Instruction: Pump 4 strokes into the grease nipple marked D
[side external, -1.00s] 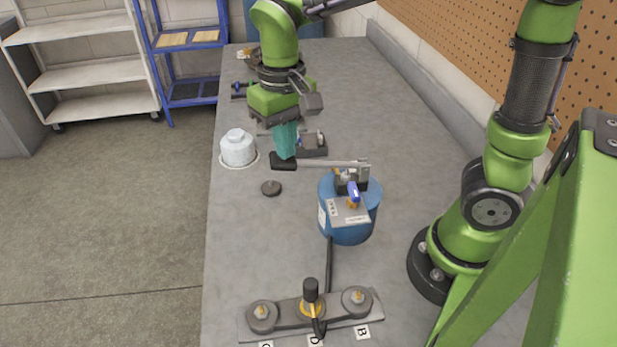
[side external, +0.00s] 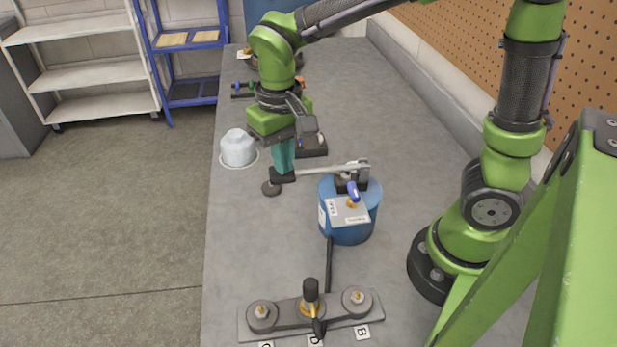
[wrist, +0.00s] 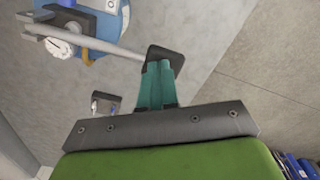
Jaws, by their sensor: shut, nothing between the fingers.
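The blue grease pump drum (side external: 345,231) stands on the bench with a grey lever (side external: 330,170) reaching left from its top. My gripper (side external: 283,168) is shut, its teal fingers pointing down at the lever's black end grip. In the wrist view my gripper (wrist: 158,75) meets the black grip (wrist: 165,57); whether it touches is hard to tell. A black hose (side external: 329,262) runs from the drum toward the nipple block (side external: 283,322). A black-topped coupler (side external: 311,290) stands upright over the middle nipple, by the label D (side external: 315,340). Nipples with labels C and B (side external: 362,332) flank it.
A clear-white jar (side external: 238,149) stands at the bench's left edge.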

